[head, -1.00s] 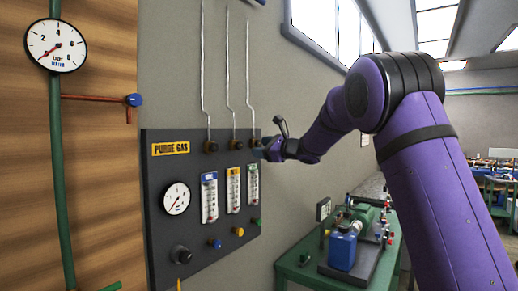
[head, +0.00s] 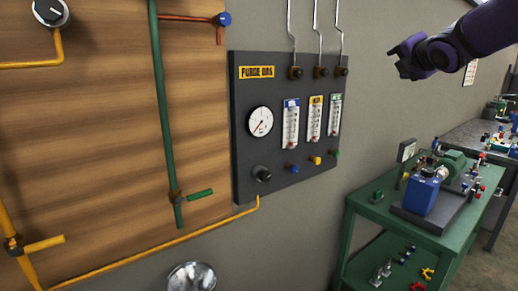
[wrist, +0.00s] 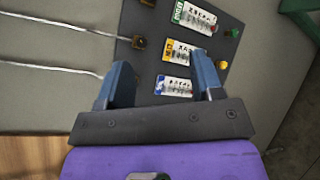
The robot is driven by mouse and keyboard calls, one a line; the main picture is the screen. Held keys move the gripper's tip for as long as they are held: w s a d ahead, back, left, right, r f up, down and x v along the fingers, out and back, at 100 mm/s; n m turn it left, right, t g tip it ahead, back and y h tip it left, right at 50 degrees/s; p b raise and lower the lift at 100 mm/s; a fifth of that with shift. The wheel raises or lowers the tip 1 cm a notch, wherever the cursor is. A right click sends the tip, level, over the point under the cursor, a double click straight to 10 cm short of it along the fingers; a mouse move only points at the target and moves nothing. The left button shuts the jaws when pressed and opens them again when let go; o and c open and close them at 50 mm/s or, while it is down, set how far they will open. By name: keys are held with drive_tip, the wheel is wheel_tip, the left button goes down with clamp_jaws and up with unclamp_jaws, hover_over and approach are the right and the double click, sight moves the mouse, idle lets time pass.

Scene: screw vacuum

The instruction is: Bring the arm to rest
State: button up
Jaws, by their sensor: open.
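My purple arm reaches in from the upper right of the head view. My gripper (head: 398,60) is in front of the grey wall, to the right of the purge gas panel (head: 247,150) and apart from it. In the wrist view my gripper (wrist: 160,75) shows two blue-grey fingers spread wide with nothing held between them. The panel's flowmeters, with blue, yellow and green labels, show beyond and between the fingers in that view.
A green cart (head: 367,207) at the lower right carries a pump with a blue housing (head: 421,194). Green and yellow pipes run over the wooden wall (head: 100,130) at the left. A round metal bowl shape (head: 191,277) is at the bottom. Bare wall lies around my gripper.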

drive_tip(key=s+a+f+m+g, duration=0.2)
drive_tip(key=s+f+m, duration=0.4)
drive_tip(key=s, duration=0.6)
drive_tip(key=s+a+f+m+g, duration=0.2)
drive_tip(key=s+f+m+g, duration=0.3)
drive_tip(key=s+m, duration=0.5)
drive_tip(key=s+a+f+m+g, duration=0.2)
drive_tip(key=s+f+m, duration=0.4)
drive_tip(key=s, duration=0.8)
drive_tip(key=shift+s+f+m+g, duration=0.35)
drive_tip(key=shift+m+g, duration=0.35)
drive_tip(key=shift+m, duration=0.4)
